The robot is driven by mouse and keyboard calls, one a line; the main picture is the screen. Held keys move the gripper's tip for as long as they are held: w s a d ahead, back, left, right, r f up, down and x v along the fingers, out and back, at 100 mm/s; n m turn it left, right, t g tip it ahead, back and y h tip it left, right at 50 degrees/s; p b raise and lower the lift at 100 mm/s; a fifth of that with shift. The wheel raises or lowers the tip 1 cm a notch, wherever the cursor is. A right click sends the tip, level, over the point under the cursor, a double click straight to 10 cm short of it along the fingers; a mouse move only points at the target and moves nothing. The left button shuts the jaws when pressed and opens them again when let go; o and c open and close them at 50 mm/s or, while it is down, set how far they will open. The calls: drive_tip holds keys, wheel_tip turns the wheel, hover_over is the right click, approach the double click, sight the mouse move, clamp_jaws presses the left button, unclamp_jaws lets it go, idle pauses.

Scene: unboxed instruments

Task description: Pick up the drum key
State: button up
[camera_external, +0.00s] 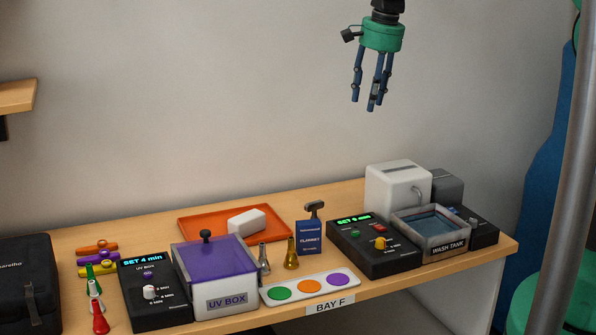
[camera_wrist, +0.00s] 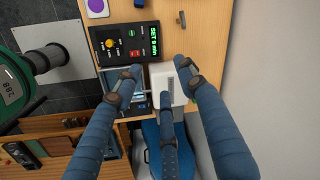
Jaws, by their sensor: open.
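A dark grey T-shaped piece, which looks like the drum key (camera_external: 315,208), shows at the blue clarinet box (camera_external: 310,238) near the middle of the table. I cannot tell whether it rests on the box or stands behind it. A small grey T-shaped piece, likely the same one, shows near the top of the wrist view (camera_wrist: 182,20). My gripper (camera_external: 368,104) is open and empty, high above the right part of the table. In the wrist view its three spread fingers (camera_wrist: 158,88) hang over the wash tank and white box area.
A control unit (camera_external: 374,246), the wash tank (camera_external: 445,245) and a white box (camera_external: 397,190) crowd the right end. The purple-lidded UV box (camera_external: 217,302), brass mouthpieces (camera_external: 291,256) and an orange tray (camera_external: 200,222) lie left. The air around my gripper is clear.

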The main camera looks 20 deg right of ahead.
drive_tip(key=w+a+f+m+g+p, duration=0.1)
drive_tip(key=w+a+f+m+p, duration=0.2)
drive_tip(key=w+f, duration=0.65)
drive_tip(key=m+g+p, duration=0.1)
drive_tip(key=m+p, duration=0.1)
drive_tip(key=m, duration=0.1)
hover_over(316, 202)
drive_tip(key=d, duration=0.2)
wheel_tip(316, 202, down, 11)
drive_tip(key=shift+w+a+r, duration=0.1)
drive_tip(key=shift+w+a, duration=0.05)
drive_tip(key=shift+a, duration=0.1)
drive_tip(key=shift+a+f, duration=0.2)
drive_tip(key=shift+f, duration=1.2)
drive_tip(key=shift+a+f, duration=0.15)
drive_tip(key=shift+f, duration=1.3)
drive_tip(key=shift+a+f, duration=0.2)
drive_tip(key=shift+f, duration=1.2)
drive_tip(key=shift+s+a+f+p, duration=0.1)
drive_tip(key=shift+f+p, duration=0.05)
drive_tip(key=shift+f, duration=0.7)
drive_tip(key=shift+s+a+f+p, duration=0.1)
drive_tip(key=shift+a+f+p, duration=0.1)
drive_tip(key=shift+f, duration=0.7)
drive_tip(key=shift+s+a+f+p, duration=0.1)
drive_tip(key=shift+f+p, duration=0.05)
drive_tip(key=shift+f, duration=0.7)
drive_tip(key=shift+c, duration=0.5)
